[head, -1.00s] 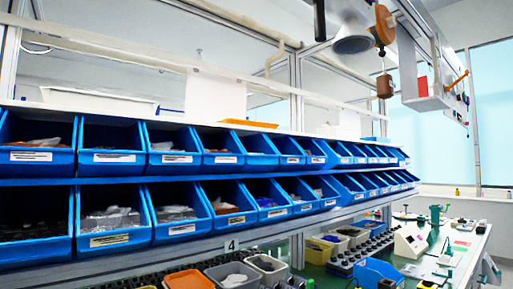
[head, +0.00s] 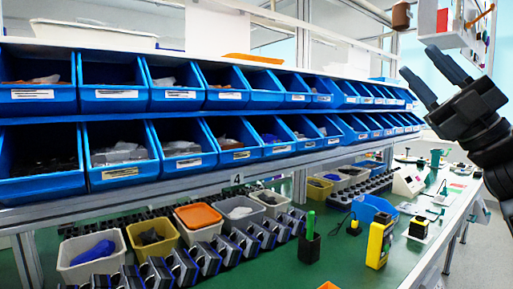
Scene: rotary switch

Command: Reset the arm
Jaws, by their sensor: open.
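My gripper (head: 424,70) is at the upper right of the head view, at the end of my black arm. Its two dark fingers point up and to the left. They are spread apart with nothing between them. It is in the air in front of the right part of the shelving, touching nothing that I can see. The rest of the arm runs off the right edge. I cannot make out a rotary switch for certain.
Two rows of blue bins (head: 115,85) line the shelf. Below, a green bench (head: 300,265) holds small bins, a yellow device (head: 379,242), a black holder with a green-handled tool (head: 310,240) and a blue bin (head: 373,210). The aisle at the right looks clear.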

